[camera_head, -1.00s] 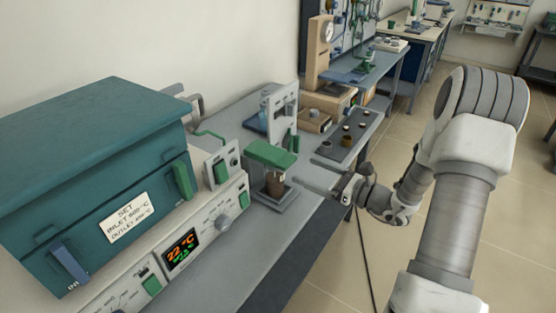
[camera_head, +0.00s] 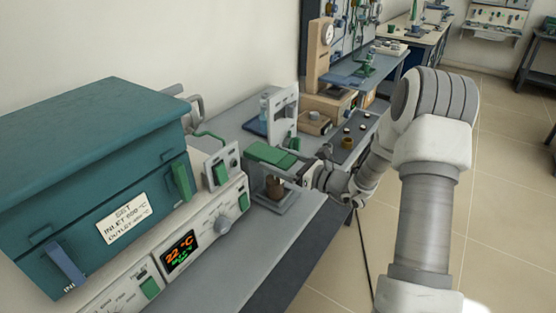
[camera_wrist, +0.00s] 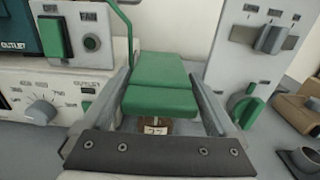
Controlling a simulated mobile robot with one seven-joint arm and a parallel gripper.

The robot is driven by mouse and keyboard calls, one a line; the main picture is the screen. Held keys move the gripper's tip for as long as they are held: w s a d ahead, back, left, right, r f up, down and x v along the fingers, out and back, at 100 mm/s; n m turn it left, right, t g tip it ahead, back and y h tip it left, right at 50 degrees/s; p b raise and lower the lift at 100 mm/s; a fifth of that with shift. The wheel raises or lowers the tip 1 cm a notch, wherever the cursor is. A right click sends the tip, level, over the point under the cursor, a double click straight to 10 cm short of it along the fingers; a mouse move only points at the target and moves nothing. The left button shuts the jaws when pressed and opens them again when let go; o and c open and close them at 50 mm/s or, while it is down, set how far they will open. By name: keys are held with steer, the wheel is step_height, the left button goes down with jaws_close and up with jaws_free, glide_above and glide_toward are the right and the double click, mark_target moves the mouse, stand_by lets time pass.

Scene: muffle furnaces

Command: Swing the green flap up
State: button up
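The green flap (camera_head: 270,154) sits on top of a small grey stand on the bench, over a brown pot (camera_head: 273,187). In the wrist view the flap (camera_wrist: 160,84) shows a rear panel and a nearer panel meeting at a crease. The pot, with a numbered label (camera_wrist: 156,129), is mostly hidden under the nearer panel. My gripper (camera_wrist: 162,78) is open, with one grey finger on each side of the flap. I cannot tell whether either finger touches it. In the head view my gripper (camera_head: 304,172) is at the flap's right side.
A teal furnace (camera_head: 95,170) with a control panel (camera_head: 180,252) stands to the left. A grey upright panel with a green knob (camera_wrist: 243,104) is close on the right in the wrist view. Small cups on a dark tray (camera_head: 352,140) lie behind. The front bench strip is clear.

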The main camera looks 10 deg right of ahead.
jaws_close()
steer(key=shift+r, duration=0.1)
